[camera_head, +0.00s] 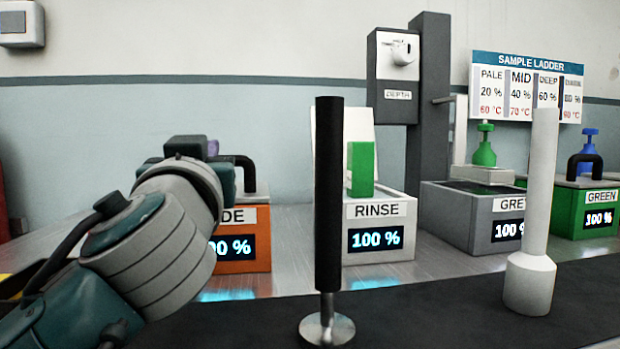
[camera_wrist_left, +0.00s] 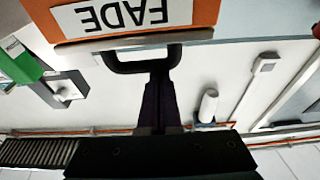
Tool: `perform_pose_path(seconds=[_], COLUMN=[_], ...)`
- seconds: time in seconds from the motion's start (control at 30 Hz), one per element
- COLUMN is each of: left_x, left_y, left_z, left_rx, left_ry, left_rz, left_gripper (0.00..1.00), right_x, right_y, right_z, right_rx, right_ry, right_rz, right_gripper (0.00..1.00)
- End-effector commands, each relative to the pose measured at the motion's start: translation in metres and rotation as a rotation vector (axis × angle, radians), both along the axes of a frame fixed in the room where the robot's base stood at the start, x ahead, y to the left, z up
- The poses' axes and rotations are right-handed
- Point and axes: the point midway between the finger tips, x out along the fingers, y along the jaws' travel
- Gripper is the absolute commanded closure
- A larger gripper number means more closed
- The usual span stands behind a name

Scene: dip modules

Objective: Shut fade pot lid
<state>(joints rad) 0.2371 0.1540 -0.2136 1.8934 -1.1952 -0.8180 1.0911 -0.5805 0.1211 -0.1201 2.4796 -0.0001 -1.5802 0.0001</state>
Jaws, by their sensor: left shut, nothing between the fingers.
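The orange fade pot (camera_head: 243,252) stands at centre left in the head view, partly hidden behind my left arm. Its black handle (camera_head: 246,172) shows above it, and the lid appears to lie flat on top. In the left wrist view the pot (camera_wrist_left: 215,12) is upside down at the top, with its FADE label and the black handle (camera_wrist_left: 120,66). My left gripper (camera_wrist_left: 158,86) is shut and empty, with its dark fingertips at the handle. I cannot tell whether they touch it. In the head view my arm hides the fingertips. My right gripper is not in view.
The RINSE pot (camera_head: 379,215) stands right of the fade pot, with a green block (camera_head: 361,169) at it. A grey pot (camera_head: 450,212) and a green pot (camera_head: 566,210) stand further right. A black rod (camera_head: 328,200) and a white rod (camera_head: 540,180) stand upright in front.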

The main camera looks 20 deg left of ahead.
Motion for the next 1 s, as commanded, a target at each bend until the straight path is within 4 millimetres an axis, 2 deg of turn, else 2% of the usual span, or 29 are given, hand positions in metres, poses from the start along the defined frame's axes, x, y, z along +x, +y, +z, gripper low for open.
perform_pose_path(seconds=[0.03,0.2,0.77,0.87,1.0], left_x=[0.0,0.0,0.0,0.002,0.008], left_y=[0.0,-0.001,0.0,0.002,0.009], left_z=[-0.006,-0.008,-0.011,-0.005,0.022], left_rx=[-0.002,-0.002,-0.007,-0.008,-0.005], left_ry=[-0.002,0.001,0.013,0.014,0.004], left_rz=[-0.001,0.0,0.0,0.0,-0.001], left_gripper=[1.0,1.0,1.0,1.0,1.0], right_x=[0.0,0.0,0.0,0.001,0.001], right_y=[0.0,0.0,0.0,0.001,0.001], right_z=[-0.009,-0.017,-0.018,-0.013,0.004], right_rx=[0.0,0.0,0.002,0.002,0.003], right_ry=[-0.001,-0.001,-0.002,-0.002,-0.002], right_rz=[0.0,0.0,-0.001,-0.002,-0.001], right_gripper=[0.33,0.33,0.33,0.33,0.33])
